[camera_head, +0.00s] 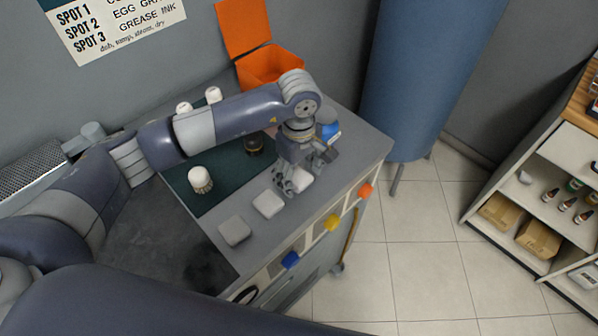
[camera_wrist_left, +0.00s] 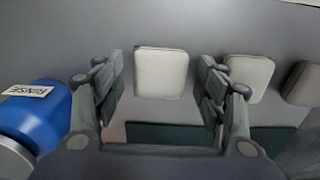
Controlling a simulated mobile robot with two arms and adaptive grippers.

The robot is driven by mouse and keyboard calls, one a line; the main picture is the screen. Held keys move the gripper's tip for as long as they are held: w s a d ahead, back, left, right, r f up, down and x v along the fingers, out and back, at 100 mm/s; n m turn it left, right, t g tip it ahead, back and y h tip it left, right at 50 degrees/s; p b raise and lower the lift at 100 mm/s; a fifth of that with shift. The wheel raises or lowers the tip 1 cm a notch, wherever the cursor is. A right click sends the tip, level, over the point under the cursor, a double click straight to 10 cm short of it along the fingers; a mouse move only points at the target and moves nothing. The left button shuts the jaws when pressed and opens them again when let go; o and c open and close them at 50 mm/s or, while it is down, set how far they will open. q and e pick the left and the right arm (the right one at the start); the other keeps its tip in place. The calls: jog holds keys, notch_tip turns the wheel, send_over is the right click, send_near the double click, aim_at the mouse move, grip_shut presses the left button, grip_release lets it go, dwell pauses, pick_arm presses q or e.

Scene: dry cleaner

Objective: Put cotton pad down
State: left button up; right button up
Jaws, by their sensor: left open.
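A white cotton pad (camera_wrist_left: 161,73) lies flat on the grey worktop, between the fingertips of my left gripper (camera_wrist_left: 165,85) in the left wrist view. In the head view this pad (camera_head: 301,181) is at the right end of a row of pads, partly hidden by my left gripper (camera_head: 288,184). The gripper is open, with a gap on each side of the pad. A second pad (camera_head: 268,203) and a third, greyer pad (camera_head: 235,231) lie to its left along the front of the worktop. My right gripper does not show.
A blue bottle labelled RINSE (camera_wrist_left: 38,112) stands close beside my left gripper. A white-topped brush (camera_head: 200,178) stands on the dark green mat (camera_head: 226,186). An orange bin (camera_head: 268,66) is at the back. Blue, yellow and orange tabs line the front edge.

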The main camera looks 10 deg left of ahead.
aim_at(299, 176)
pick_arm(q)
jog(key=shift+r, duration=0.1)
jog(key=shift+r, duration=0.2)
notch_tip(299, 176, up, 12)
jog(key=b, duration=0.3)
jog(key=shift+f, duration=0.15)
dwell(0.3)
